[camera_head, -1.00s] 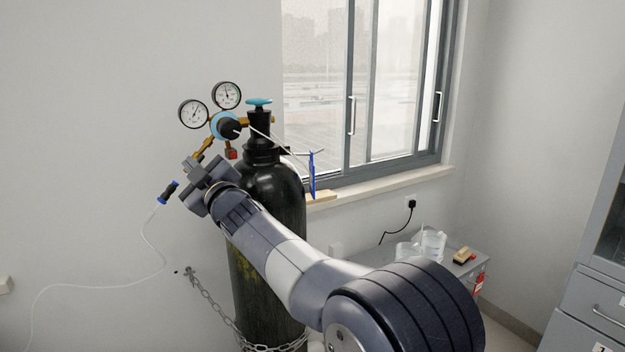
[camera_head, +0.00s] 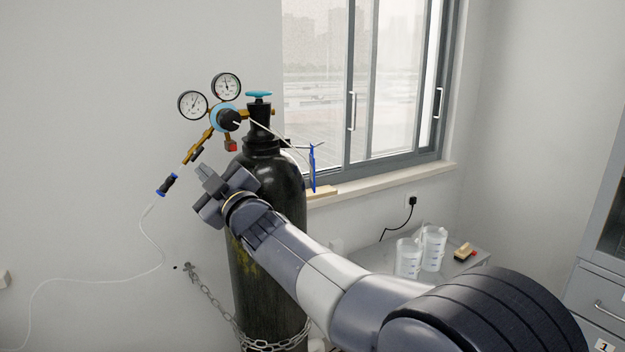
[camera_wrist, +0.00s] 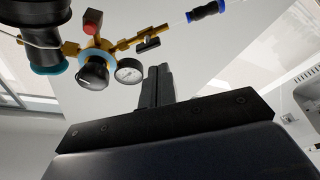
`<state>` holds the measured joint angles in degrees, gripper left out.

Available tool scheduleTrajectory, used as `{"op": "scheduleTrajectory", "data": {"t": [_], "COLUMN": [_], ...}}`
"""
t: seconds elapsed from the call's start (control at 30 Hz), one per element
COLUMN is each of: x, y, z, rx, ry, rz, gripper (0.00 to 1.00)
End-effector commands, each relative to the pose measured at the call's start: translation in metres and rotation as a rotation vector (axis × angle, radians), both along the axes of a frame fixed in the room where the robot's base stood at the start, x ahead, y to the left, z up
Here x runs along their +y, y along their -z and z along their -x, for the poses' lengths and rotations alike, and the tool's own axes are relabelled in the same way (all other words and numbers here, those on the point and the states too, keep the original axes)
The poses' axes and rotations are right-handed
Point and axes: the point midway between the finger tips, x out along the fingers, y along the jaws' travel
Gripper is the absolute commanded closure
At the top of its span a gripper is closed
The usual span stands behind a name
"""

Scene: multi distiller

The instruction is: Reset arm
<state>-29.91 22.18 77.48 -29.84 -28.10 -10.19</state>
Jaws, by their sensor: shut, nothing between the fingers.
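My gripper (camera_head: 204,180) is in front of the upper left side of the black gas cylinder (camera_head: 272,215), below the brass regulator. In the wrist view my gripper (camera_wrist: 157,72) has its two fingers together with nothing between them. The regulator (camera_head: 228,120) carries two round gauges and a dark knob. It also shows in the wrist view (camera_wrist: 95,68), apart from the fingers. My arm runs from the lower right and hides part of the cylinder.
A chain (camera_head: 215,308) holds the cylinder near the wall. A thin hose with a blue-ended connector (camera_head: 167,185) hangs left of my gripper. Beakers (camera_head: 408,257) and a brush (camera_head: 465,252) stand on a low table at right. A grey cabinet (camera_head: 600,290) is at far right.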

Motion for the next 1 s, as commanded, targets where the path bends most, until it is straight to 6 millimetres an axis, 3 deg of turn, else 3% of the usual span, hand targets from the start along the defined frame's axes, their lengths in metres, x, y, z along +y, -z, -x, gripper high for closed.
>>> {"op": "scheduleTrajectory", "data": {"t": [0.43,1.0], "x": [0.048,0.044], "y": [-0.020,-0.027], "z": [-0.049,-0.048], "rx": [-0.002,0.193], "ry": [-0.001,0.000], "rz": [0.000,-0.317], "gripper": [1.00,1.00]}}
